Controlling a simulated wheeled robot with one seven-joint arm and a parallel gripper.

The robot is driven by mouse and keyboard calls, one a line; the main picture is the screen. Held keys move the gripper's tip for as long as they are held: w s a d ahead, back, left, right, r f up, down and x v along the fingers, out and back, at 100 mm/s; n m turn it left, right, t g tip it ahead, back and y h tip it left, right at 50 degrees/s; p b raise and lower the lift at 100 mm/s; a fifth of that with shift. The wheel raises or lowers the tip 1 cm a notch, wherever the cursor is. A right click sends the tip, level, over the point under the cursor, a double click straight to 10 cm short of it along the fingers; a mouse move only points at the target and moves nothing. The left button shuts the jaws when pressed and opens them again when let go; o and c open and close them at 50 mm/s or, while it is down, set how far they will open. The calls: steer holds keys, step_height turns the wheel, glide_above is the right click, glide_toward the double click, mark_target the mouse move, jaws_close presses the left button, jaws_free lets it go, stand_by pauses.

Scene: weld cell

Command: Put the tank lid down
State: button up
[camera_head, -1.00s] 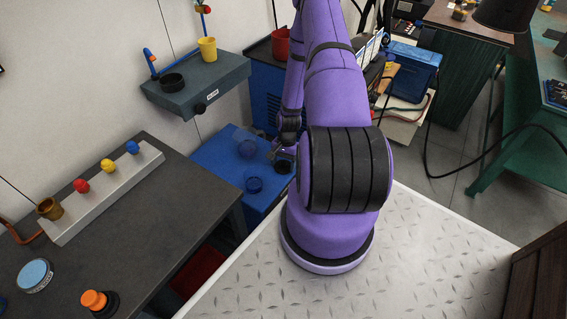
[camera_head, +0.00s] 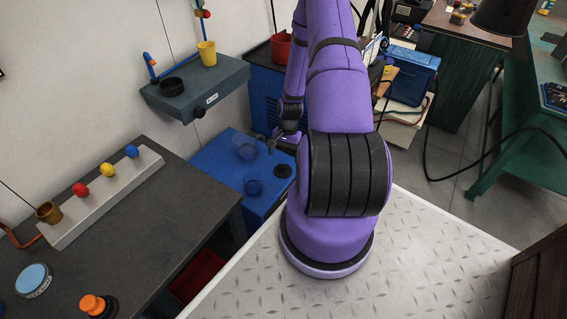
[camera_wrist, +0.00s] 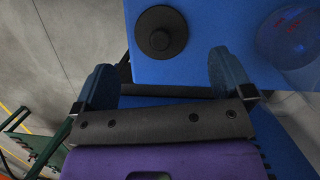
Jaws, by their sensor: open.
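The tank lid, a black disc with a round knob (camera_wrist: 161,33), lies flat on a blue top (camera_wrist: 200,35) in the wrist view. In the head view the lid (camera_head: 283,170) rests near the right side of the blue top (camera_head: 212,158). My gripper (camera_wrist: 160,66) is open and empty, its two blue-grey fingers spread wide. The lid lies beyond the fingertips, apart from them. In the head view my gripper (camera_head: 278,143) is just above and behind the lid, partly hidden by my arm.
A grey wall shelf (camera_head: 200,93) holds a yellow cup (camera_head: 207,53) and a black ring (camera_head: 171,86). A dark workbench (camera_head: 160,210) stands left.

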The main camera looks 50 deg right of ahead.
steer(key=w+a+r+n+h, duration=0.1)
steer(key=w+r+n, duration=0.15)
steer(key=r, duration=0.95)
steer(key=w+a+r+n+h, duration=0.15)
steer(key=w+r, duration=0.25)
steer(key=r, duration=0.8)
steer(key=a+r+n+t, duration=0.1)
steer(key=a+r+n, duration=0.1)
steer(key=a+r, duration=0.35)
steer(key=a+r+n+t, duration=0.1)
steer(key=a+r, duration=0.2)
steer(key=r, duration=0.6)
steer(key=s+a+r+n+t+h, duration=0.1)
steer(key=s+a+r+n, duration=0.1)
steer(key=s+a+r, duration=0.3)
steer(key=s+a+r+n+t, duration=0.1)
steer(key=s+a+r+n, duration=0.1)
steer(key=a+r, duration=0.5)
steer(key=s+a+r+n+t, duration=0.1)
steer(key=s+a+r+n, duration=0.1)
steer(key=s, duration=0.3)
steer(key=s+a+r+n+t, duration=0.1)
steer(key=s+a+r, duration=0.2)
steer(key=s, duration=0.3)
steer(key=shift+s+r+n+y, duration=0.3)
steer(key=shift+r+n+y, duration=0.1)
steer(key=shift+r, duration=0.2)
